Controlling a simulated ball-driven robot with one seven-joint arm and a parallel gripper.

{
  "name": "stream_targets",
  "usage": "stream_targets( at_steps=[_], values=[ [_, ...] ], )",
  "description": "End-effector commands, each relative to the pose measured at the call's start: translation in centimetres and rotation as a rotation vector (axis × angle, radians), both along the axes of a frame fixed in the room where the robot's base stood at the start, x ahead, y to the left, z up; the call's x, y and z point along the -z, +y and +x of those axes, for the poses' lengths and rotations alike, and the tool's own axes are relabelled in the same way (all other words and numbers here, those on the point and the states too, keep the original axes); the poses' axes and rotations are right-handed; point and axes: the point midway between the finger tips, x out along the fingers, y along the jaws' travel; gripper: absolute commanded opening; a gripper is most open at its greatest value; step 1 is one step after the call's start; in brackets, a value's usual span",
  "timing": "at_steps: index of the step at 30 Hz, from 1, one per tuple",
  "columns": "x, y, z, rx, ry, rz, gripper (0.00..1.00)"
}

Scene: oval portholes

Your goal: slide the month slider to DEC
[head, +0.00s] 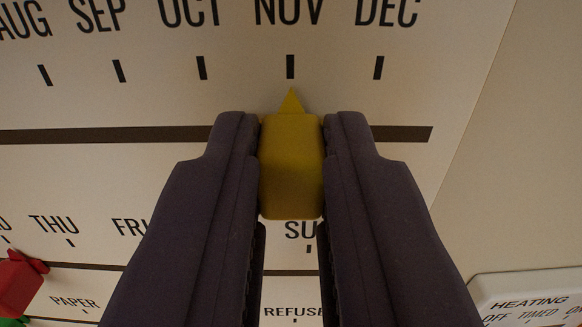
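The month slider is a yellow block (291,170) with a pointed tip, seen in the middle of the head view. Its tip points at the tick under NOV (290,66). My gripper (291,145) has one dark finger on each side of the block and is shut on it. The DEC tick (379,67) is one mark to the right. The dark slot (404,134) of the month scale runs on to the right of my gripper and ends a little beyond the DEC tick. The slot behind the block and fingers is hidden.
Below is a weekday row with a red slider (19,282) at the left and part of a green piece (12,322) under it. A white HEATING panel (530,301) stands at the lower right. The slot right of the fingers is clear.

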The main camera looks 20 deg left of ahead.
Motion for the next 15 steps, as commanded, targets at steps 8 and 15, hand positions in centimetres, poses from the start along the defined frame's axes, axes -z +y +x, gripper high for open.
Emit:
stream_targets(
  at_steps=[8,15],
  values=[
    [-0.1,-0.6,0.2,0.002,0.000,0.000,0.00],
    [-0.1,-2.9,1.2,0.001,0.001,-0.001,0.00]
  ],
)
